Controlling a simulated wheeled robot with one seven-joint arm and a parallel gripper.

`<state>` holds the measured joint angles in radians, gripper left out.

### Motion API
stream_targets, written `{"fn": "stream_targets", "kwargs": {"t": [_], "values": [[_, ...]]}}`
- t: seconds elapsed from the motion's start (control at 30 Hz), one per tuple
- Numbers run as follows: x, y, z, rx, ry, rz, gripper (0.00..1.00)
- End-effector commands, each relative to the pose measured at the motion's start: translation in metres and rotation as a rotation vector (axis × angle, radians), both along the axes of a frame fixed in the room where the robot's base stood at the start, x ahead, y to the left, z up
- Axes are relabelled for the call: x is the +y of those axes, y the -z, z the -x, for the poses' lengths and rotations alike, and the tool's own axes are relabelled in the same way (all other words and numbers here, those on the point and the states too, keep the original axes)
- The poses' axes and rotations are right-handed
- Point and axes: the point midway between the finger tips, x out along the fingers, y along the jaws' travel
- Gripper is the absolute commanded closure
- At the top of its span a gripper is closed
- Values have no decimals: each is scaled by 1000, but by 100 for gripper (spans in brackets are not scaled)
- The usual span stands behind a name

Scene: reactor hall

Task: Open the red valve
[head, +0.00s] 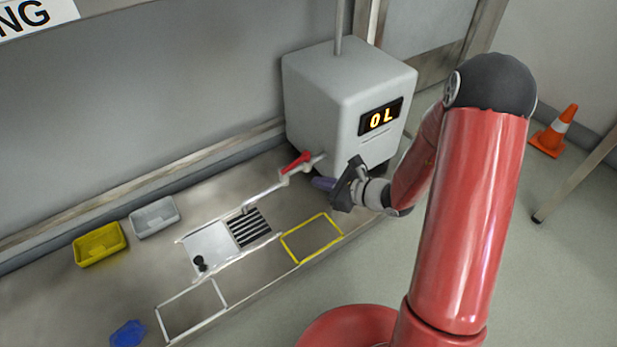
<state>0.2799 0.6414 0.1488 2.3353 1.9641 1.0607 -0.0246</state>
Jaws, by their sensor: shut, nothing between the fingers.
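The red valve handle (296,163) sits on a pale pipe that comes out of the front of a grey box with a lit display. The handle slants, its upper end toward the box. The pipe runs down and left toward a striped grate. My gripper (318,183) is just right of and below the handle, at the front of the box. Its fingers point left and look shut and empty. In this view a small gap shows between the fingertips and the handle; the depth between them is hard to tell.
The grey box (335,100) shows "0L". The counter holds a striped grate (249,228), a yellow outlined square (312,238), a white outlined square (191,309), a yellow tray (99,244), a grey tray (154,217) and a blue item (128,334). An orange cone (553,131) stands on the floor.

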Motion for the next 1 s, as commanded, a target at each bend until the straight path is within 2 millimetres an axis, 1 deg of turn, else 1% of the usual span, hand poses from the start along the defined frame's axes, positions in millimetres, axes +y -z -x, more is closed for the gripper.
{"fn": "stream_targets", "kwargs": {"t": [0.03,0.1,0.23,0.37,0.47,0.83,1.0], "values": [[-7,23,-6,43,67,-30,100],[-15,41,-12,81,140,-59,100],[-22,57,-17,117,211,-82,100],[-17,63,-24,121,221,-85,100],[-7,68,-33,120,217,-85,100],[45,97,-84,118,217,-84,100],[62,89,-102,117,218,-84,100]]}}
